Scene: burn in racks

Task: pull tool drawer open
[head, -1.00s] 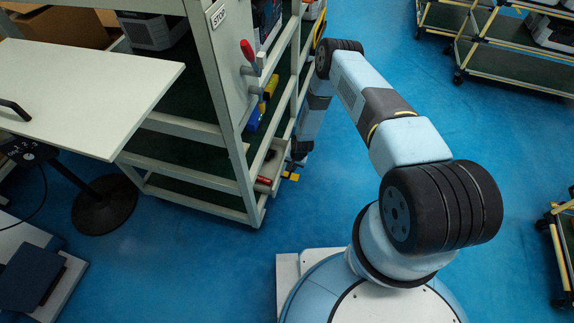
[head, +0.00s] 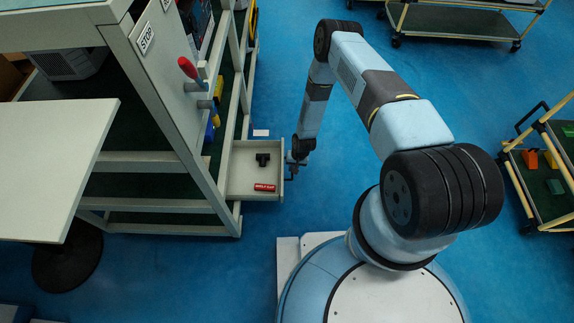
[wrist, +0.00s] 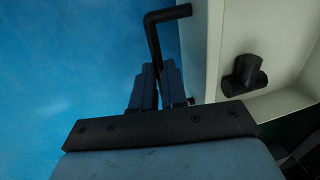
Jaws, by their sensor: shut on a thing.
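The tool drawer (head: 238,163) is a pale open-topped tray that sticks out of the right side of the grey rack, low down. A black fitting (head: 263,159) and a red tool (head: 264,187) lie inside it. My gripper (head: 291,164) is at the drawer's outer front. In the wrist view, my gripper (wrist: 157,85) is shut on the black bar handle (wrist: 154,38), and the drawer wall (wrist: 202,45) is just right of the fingers. The black fitting (wrist: 245,76) also shows there.
A white tabletop (head: 50,150) juts out at left. A cart (head: 545,165) stands at right and another cart (head: 465,20) at the back. Blue floor is clear around my arm.

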